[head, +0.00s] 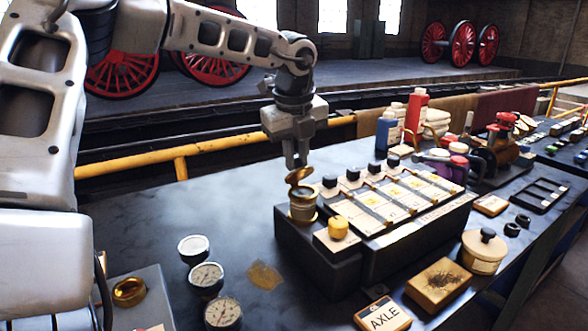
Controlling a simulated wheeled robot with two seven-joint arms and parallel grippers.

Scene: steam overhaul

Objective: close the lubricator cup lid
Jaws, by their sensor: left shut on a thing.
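The lubricator cup (303,206) is a small brass cup at the back left corner of a dark block on the bench. Its round brass lid (299,175) is tilted above the cup's mouth, with a gap showing between them. My left gripper (296,165) points down from above, and its fingers are shut at the lid's upper edge. The fingertips partly hide the contact with the lid. My right gripper does not show in the head view.
The dark block carries a brass knob (338,227) and a row of labelled panels with black knobs. Several gauges (206,276) stand to the left. An AXLE card (383,315) lies in front. A yellow rail (215,148) runs behind the bench. The bench left of the block is mostly clear.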

